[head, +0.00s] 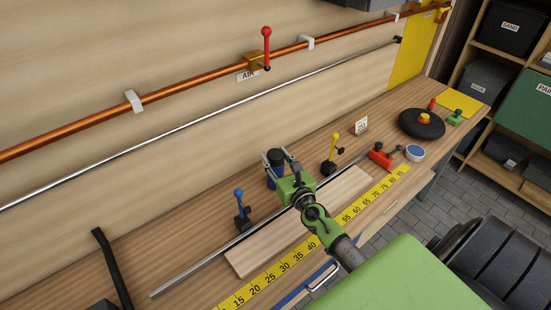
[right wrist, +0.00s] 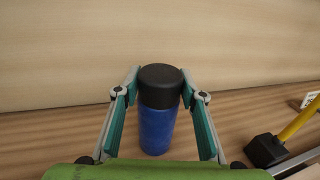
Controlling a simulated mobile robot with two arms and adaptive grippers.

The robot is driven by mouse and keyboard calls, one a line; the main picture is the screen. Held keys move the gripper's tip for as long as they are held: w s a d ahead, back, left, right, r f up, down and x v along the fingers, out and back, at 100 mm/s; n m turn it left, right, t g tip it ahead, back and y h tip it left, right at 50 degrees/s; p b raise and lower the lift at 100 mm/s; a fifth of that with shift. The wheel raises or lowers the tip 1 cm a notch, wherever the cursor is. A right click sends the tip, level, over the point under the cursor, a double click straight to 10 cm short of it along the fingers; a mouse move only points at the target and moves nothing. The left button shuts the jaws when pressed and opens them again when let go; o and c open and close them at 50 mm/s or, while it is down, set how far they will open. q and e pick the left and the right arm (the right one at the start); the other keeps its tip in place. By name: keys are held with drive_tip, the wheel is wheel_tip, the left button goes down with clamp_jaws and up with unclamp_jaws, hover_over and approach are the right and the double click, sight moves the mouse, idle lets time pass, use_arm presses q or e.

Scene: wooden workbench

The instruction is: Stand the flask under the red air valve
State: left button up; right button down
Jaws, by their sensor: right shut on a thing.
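The flask is blue with a black cap (head: 271,181). My right gripper (head: 279,165) is shut around it, and the flask is upright. In the right wrist view the flask (right wrist: 156,125) stands between the two fingers (right wrist: 160,88), close to the wall; I cannot tell whether its base touches the bench. The red air valve (head: 266,45) is a red lever on a brass body on the copper pipe, beside an AIR label (head: 247,76). In the head view the flask is below this valve, low at the back of the bench. My left gripper is not in view.
A blue-handled clamp (head: 241,212) is left of the flask and a yellow-handled one (head: 332,155) right of it, along a metal rail. A pale board (head: 250,262) and a yellow ruler (head: 300,258) lie in front. A black disc (head: 410,127) lies far right.

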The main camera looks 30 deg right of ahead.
drive_tip(key=c, duration=1.3)
unclamp_jaws()
drive_tip(key=shift+f, duration=0.1)
drive_tip(key=shift+s+a+r+b, duration=0.2)
drive_tip(key=shift+s+a, duration=0.15)
drive_tip(key=shift+s, duration=1.65)
drive_tip(key=shift+s+a+r+b, duration=0.2)
drive_tip(key=shift+s+a, duration=0.1)
drive_tip(key=shift+s, duration=1.65)
drive_tip(key=shift+s+a+r+b, duration=0.1)
drive_tip(key=shift+s+a+b, duration=0.2)
drive_tip(key=shift+s, duration=1.7)
